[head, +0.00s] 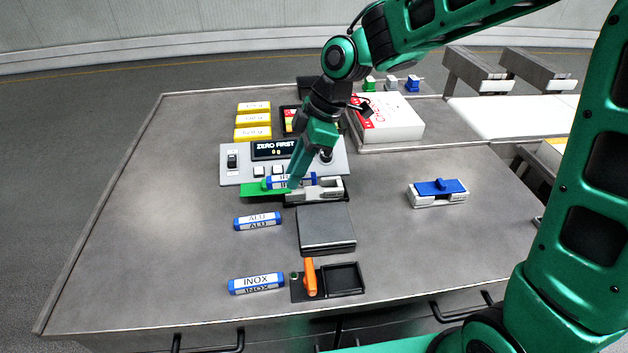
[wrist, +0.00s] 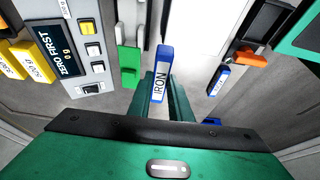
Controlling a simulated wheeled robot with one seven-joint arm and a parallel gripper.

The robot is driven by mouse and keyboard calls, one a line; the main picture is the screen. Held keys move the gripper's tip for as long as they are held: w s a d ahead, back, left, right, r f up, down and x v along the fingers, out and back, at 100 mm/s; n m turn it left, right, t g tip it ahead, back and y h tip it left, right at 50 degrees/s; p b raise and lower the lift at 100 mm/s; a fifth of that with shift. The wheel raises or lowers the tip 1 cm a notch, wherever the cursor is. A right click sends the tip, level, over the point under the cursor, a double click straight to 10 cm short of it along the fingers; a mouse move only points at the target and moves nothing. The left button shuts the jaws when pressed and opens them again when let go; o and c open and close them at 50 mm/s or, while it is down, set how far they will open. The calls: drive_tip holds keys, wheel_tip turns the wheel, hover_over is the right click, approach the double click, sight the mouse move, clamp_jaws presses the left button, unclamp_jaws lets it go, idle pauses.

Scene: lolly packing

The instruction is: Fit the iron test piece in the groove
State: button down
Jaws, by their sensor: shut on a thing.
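The iron test piece (head: 277,183), a blue and white bar marked IRON, is between the fingertips of my gripper (head: 296,182). It also shows in the wrist view (wrist: 162,78), label facing the camera, with my gripper (wrist: 158,98) shut on it. It is close to a green plate (head: 256,190) and a grey-white block on a black base (head: 326,189). In the wrist view the green piece (wrist: 129,62) is just left of the bar. I cannot make out the groove, nor whether the bar touches anything below.
An ALU bar (head: 257,221) and an INOX bar (head: 256,284) lie nearer on the table. A grey plate (head: 326,230), an orange-handled black tray (head: 345,279) and a blue-topped white block (head: 438,192) stand around. The control box (head: 232,178) is behind. The left table is clear.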

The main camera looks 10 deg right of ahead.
drive_tip(key=w+d+f, duration=0.1)
drive_tip(key=w, duration=0.1)
drive_tip(key=w+d+f, duration=0.4)
drive_tip(key=w, duration=0.1)
drive_tip(key=shift+d+f, duration=0.15)
drive_tip(key=shift+d, duration=0.1)
drive_tip(key=shift+f, duration=2)
drive_tip(key=shift+f, duration=0.25)
drive_tip(key=c, duration=1.6)
unclamp_jaws()
drive_tip(key=v, duration=1.2)
drive_tip(key=shift+r, duration=0.3)
drive_tip(key=shift+d, duration=0.1)
